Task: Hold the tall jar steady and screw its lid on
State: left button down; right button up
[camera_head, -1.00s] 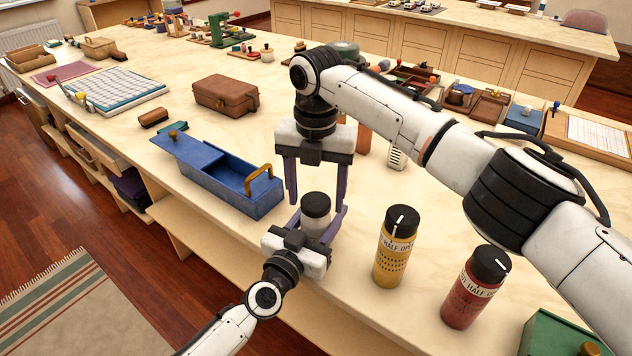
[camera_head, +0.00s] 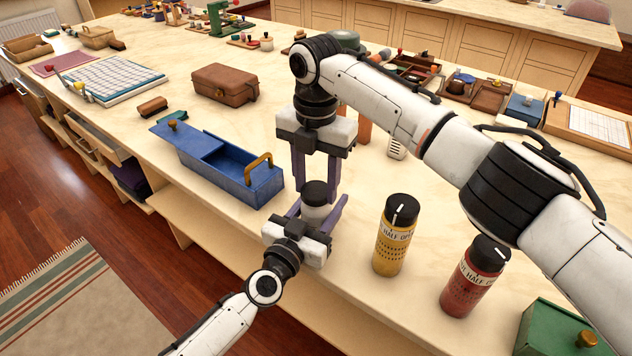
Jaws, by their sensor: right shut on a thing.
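The tall jar (camera_head: 315,212) is pale, and its black lid (camera_head: 315,191) sits on top of it. It stands upright near the table's front edge. My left gripper (camera_head: 318,212) comes in from the front, with one purple finger on each side of the jar body, and looks shut on it. My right gripper (camera_head: 315,182) points straight down from above, its fingers shut on the lid. The arms and fingers hide the jar's lower part, and I cannot tell how tightly the lid sits.
A yellow jar (camera_head: 393,242) and a red jar (camera_head: 470,285) with black lids stand to the right. A green box (camera_head: 550,335) is at the lower right. A blue box (camera_head: 262,188) with a sliding lid lies close on the left, with a brown case (camera_head: 224,83) behind it.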

jog(key=m, duration=1.1)
jog(key=shift+m, duration=0.4)
jog(key=m, duration=0.4)
jog(key=shift+s+m, duration=0.1)
jog(key=shift+m, duration=0.2)
jog(key=m, duration=0.4)
jog(key=shift+m, duration=0.4)
jog(key=m, duration=0.7)
jog(key=shift+f, duration=0.1)
jog(key=m, duration=0.8)
